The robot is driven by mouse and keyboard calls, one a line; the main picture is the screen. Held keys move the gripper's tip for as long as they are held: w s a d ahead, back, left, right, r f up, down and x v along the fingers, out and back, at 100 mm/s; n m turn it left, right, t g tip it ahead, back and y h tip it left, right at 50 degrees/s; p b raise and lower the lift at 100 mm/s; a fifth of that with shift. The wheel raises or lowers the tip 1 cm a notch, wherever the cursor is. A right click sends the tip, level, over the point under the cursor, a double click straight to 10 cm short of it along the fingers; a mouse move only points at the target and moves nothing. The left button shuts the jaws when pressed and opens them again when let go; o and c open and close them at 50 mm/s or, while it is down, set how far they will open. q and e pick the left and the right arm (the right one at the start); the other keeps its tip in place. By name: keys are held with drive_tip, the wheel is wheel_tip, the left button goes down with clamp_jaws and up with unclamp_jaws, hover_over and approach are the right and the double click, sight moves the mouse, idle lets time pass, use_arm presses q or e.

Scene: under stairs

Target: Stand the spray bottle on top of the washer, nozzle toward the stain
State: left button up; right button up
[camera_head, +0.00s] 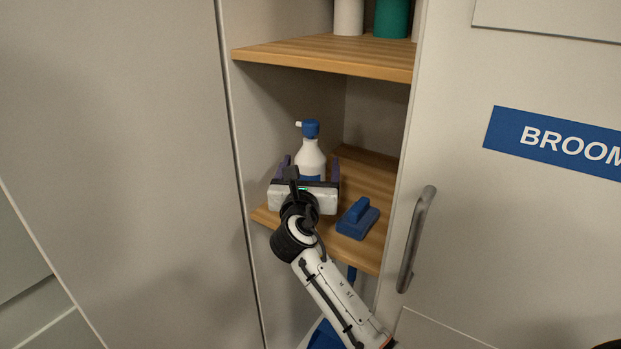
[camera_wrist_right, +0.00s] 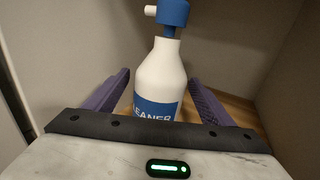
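The spray bottle (camera_head: 311,158) stands upright on the lower wooden shelf of the open cupboard. It is white with a blue head and a blue label, and its nozzle points left in the head view. My right gripper (camera_head: 308,170) is at the shelf in front of it. In the right wrist view the bottle (camera_wrist_right: 160,78) stands between the two spread purple fingers (camera_wrist_right: 158,95), with a visible gap on each side. Its lower part is hidden behind the gripper body. The washer and the stain are not seen. My left gripper is not in view.
A blue brush or scrubber (camera_head: 357,218) lies on the same shelf (camera_head: 372,250), right of my gripper. An upper shelf (camera_head: 330,56) holds a white and a green container. The cupboard's side walls are close on both sides. A door handle (camera_head: 416,238) sticks out at right.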

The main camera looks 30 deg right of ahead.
sight(309, 126)
drive_tip(key=c, duration=1.4)
drive_tip(key=shift+c, duration=0.3)
drive_tip(key=shift+r, duration=0.15)
wheel_tip(309, 126, up, 10)
drive_tip(key=shift+f+p, duration=0.1)
drive_tip(key=shift+p, duration=0.8)
drive_tip(key=o, duration=0.8)
drive_tip(key=c, duration=1)
